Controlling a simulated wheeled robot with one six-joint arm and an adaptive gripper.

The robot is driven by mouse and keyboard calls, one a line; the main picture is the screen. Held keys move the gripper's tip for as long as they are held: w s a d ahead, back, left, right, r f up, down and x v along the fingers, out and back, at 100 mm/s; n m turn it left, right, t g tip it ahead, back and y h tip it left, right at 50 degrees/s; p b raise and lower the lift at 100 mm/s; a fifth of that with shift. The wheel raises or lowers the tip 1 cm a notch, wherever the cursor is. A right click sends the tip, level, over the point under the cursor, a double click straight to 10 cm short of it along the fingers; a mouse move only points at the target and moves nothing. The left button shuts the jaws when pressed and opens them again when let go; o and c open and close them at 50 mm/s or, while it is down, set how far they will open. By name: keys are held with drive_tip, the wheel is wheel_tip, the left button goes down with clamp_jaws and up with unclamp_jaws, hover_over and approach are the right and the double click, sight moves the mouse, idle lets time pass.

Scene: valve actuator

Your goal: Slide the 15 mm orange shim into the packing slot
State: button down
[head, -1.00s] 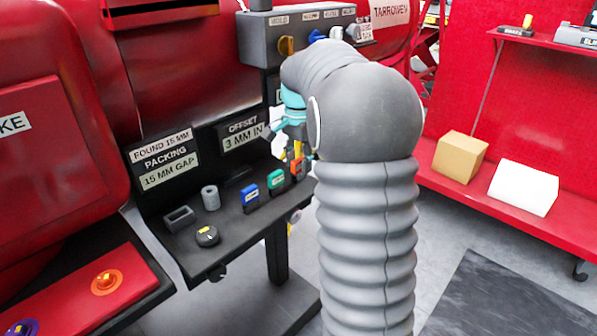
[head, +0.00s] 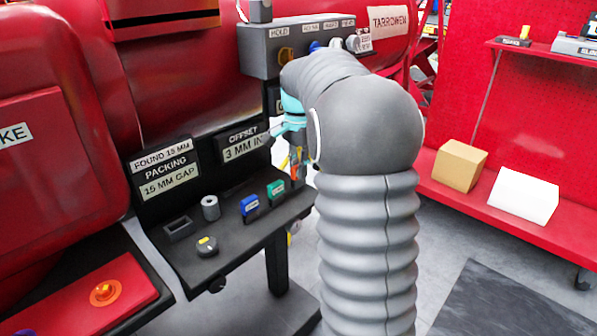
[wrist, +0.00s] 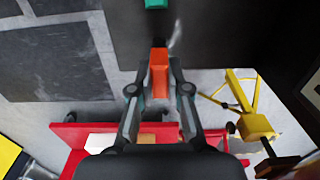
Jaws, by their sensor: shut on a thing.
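The orange shim (wrist: 159,72) is between the fingertips of my gripper (wrist: 160,92) in the wrist view, and the jaws are shut on it. In the head view only a sliver of the orange shim (head: 295,172) shows beside my arm, near the right end of the dark shelf. Whether it touches the shelf is hidden. A sign reading "PACKING 15 MM GAP" (head: 168,170) stands at the back of the shelf. A small dark open-topped block (head: 179,228) sits below it; I cannot tell whether this is the packing slot.
A blue shim (head: 250,206) and a green shim (head: 276,191) stand on the dark shelf (head: 235,240). The "OFFSET" sign (head: 243,142) is behind.

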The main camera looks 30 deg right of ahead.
wheel_tip(320, 180, up, 3)
drive_tip(key=shift+r, duration=0.15)
drive_tip(key=s+d+r, duration=0.6)
drive_tip(key=s+d, duration=0.1)
drive_tip(key=d, duration=0.2)
drive_tip(key=shift+d+r+p, duration=0.2)
drive_tip(key=shift+d+p, duration=0.05)
drive_tip(key=shift+p, duration=0.1)
